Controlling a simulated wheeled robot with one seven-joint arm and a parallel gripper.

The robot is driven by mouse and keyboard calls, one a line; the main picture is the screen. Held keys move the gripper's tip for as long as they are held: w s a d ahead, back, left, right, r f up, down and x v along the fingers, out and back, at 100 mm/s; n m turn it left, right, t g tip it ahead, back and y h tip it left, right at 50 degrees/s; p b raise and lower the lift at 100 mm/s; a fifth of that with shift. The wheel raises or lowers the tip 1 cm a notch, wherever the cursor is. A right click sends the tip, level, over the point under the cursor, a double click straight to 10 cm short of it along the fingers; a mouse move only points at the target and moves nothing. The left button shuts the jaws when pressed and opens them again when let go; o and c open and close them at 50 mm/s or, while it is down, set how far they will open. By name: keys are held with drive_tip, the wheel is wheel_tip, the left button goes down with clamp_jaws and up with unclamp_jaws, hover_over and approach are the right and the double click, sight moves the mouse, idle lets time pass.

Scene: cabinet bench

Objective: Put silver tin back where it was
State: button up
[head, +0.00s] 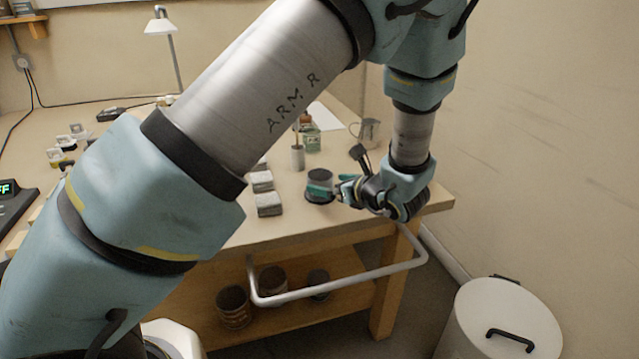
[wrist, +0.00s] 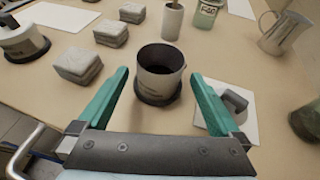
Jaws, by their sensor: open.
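A pale silver-grey open tin (wrist: 158,80) with a dark inside stands upright on a round dark base in the wrist view. It also shows in the head view (head: 319,176), near the right end of the bench, partly hidden by my fingers. My gripper (wrist: 160,77) is open, with one teal finger on each side of the tin. In the head view my gripper (head: 335,189) reaches in from the right, low over the bench top.
Grey blocks (wrist: 78,65) stand left of the tin. A white card (wrist: 228,128) with a dark grey piece lies on the right. A metal jug (wrist: 286,35), a green jar (wrist: 207,14) and a pale pot (wrist: 172,22) stand behind. A rail (head: 340,280) runs along the bench front.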

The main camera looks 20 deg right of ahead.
drive_tip(key=v, duration=0.4)
idle(0.5)
